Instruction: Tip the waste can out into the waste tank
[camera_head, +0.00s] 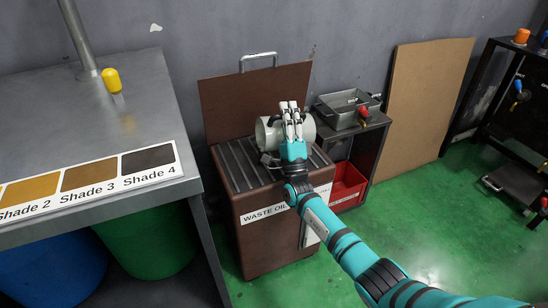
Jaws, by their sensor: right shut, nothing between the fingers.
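The waste tank (262,210) is a brown box labelled WASTE OIL, with a slatted grate (240,165) on top and its lid (225,100) standing open behind. A pale grey can (309,131) lies on its side over the grate, with a round end facing left. My right gripper (290,106) is in front of the can and overlaps its middle in the picture. Its fingers are shut with nothing between them. Whether they touch the can I cannot tell. The can's contents are not visible. My left gripper is not in view.
A metal bench (70,120) with a shade chart (90,182) and a yellow-capped item (112,80) stands at left. Right of the tank are a grey tray (338,117) on a dark stand and a red bin (347,184).

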